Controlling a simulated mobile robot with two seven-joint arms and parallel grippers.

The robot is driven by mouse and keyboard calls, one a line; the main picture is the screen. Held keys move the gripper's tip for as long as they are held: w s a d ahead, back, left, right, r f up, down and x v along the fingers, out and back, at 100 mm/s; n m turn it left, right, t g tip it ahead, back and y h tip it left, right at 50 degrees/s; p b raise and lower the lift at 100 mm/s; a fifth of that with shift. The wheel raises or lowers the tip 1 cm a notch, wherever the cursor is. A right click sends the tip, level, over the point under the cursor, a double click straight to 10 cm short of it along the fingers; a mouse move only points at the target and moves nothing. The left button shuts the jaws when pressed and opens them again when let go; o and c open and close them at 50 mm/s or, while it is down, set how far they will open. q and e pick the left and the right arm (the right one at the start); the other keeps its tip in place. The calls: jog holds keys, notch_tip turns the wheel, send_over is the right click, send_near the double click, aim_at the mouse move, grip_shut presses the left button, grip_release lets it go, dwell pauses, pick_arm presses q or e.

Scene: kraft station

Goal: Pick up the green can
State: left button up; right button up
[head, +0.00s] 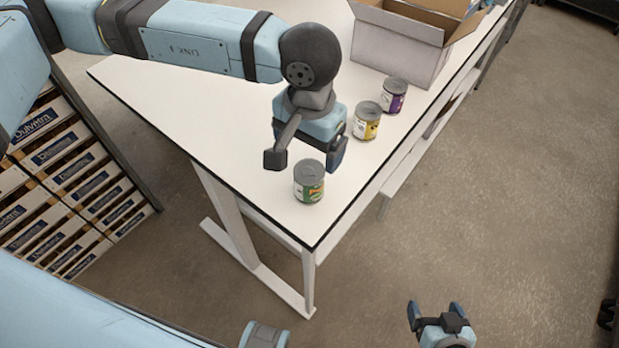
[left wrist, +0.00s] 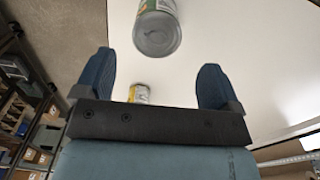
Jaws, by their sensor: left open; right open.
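The green can (head: 309,182) stands upright near the front corner of the white table (head: 215,110). My left gripper (head: 312,175) is open and empty, above and just behind the can in the head view. In the left wrist view the can (left wrist: 157,30) shows beyond the two blue fingertips (left wrist: 155,75), roughly midway between them and apart from them. My right gripper (head: 436,308) is open and empty at the bottom of the head view, over the floor and away from the table.
A yellow can (head: 367,121) and a purple can (head: 394,95) stand behind the green can along the table's right edge. An open cardboard box (head: 395,50) is at the back. Stacked crates (head: 60,170) stand left of the table. The table's left part is clear.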

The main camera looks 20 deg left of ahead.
aim_at(309, 167)
pick_arm(q)
notch_tip(309, 167, down, 3)
jog(key=shift+f, duration=0.2)
jog(key=shift+s+d+f+p, duration=0.15)
jog(key=shift+f+p, duration=0.15)
jog(key=shift+f, duration=1.05)
jog(key=shift+s+f+p, duration=0.1)
jog(key=shift+f+p, duration=0.2)
jog(key=shift+f, duration=1.05)
jog(key=c, duration=1.1)
